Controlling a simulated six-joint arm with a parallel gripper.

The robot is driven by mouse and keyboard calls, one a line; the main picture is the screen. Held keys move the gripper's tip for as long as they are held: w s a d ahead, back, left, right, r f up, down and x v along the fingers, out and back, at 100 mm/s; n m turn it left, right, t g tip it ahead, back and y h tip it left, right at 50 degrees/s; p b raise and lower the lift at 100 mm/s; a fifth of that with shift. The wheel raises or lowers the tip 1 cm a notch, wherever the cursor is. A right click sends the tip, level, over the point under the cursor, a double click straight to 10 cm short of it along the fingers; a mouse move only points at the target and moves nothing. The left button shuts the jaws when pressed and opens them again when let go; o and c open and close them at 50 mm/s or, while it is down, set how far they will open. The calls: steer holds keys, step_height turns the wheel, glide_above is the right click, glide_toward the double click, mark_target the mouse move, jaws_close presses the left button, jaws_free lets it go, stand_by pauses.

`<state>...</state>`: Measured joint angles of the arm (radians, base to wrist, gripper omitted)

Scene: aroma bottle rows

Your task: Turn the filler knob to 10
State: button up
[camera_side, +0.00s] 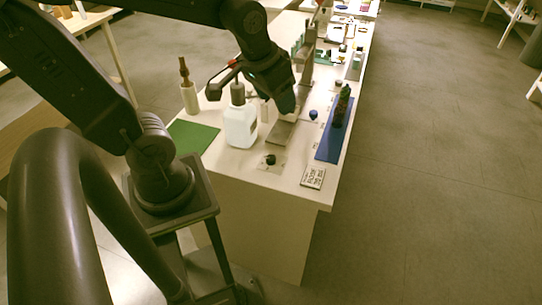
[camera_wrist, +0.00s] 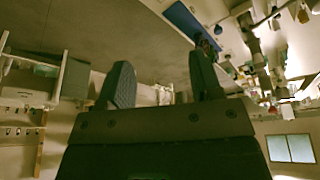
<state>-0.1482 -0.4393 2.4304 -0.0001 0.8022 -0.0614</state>
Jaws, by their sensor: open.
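A dark round knob (camera_side: 270,159) sits on a small pale plate (camera_side: 263,167) near the front edge of the white table in the side view. A blue knob (camera_side: 313,114) stands farther back, and I cannot tell from labels which one is the filler knob. The dial marks are too small to read.
A white jug (camera_side: 240,128) stands left of the dark knob. A green mat (camera_side: 192,136) and a white cylinder with a brown top (camera_side: 189,97) are at the left. A blue mat (camera_side: 328,143) holds a dark bottle (camera_side: 342,105). A printed card (camera_side: 313,177) lies at the front right.

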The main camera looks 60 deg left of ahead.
steer(key=w+a+f+n+g, duration=0.2)
steer(key=w+a+f+n, duration=0.15)
steer(key=a+f, duration=0.4)
steer(key=n+g, duration=0.2)
glide_above(271, 158)
step_height(271, 158, down, 9)
steer(key=shift+h, duration=0.3)
step_height(271, 158, down, 14)
steer(key=shift+a, duration=0.1)
steer(key=shift+c, duration=0.3)
steer(key=c, duration=0.9)
steer(key=shift+o, duration=0.2)
steer(key=shift+n, duration=0.25)
